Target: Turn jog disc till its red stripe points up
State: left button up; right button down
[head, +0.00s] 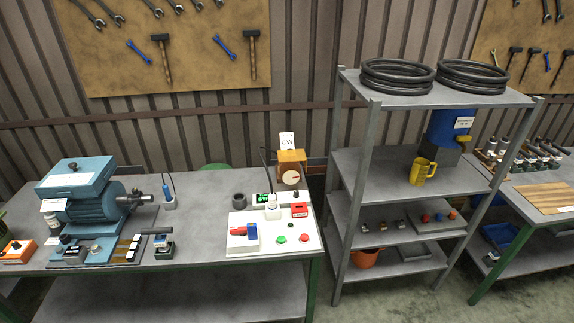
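An orange-brown box (291,159) stands at the back right of the left workbench, with a card marked "CW" (287,141) above it. A pale round disc (291,177) sits on its front and looks like the jog disc. A small mark shows on the disc, but it is too small to tell its colour or direction for sure. Neither of my grippers is in view, and nothing touches the disc.
A blue motor unit (90,205) is at left. A grey shelf rack (362,185) stands close on the right.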

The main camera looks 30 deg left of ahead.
aim_at(292, 177)
jog(key=i+l+u, duration=0.1)
jog(key=u, duration=1.1)
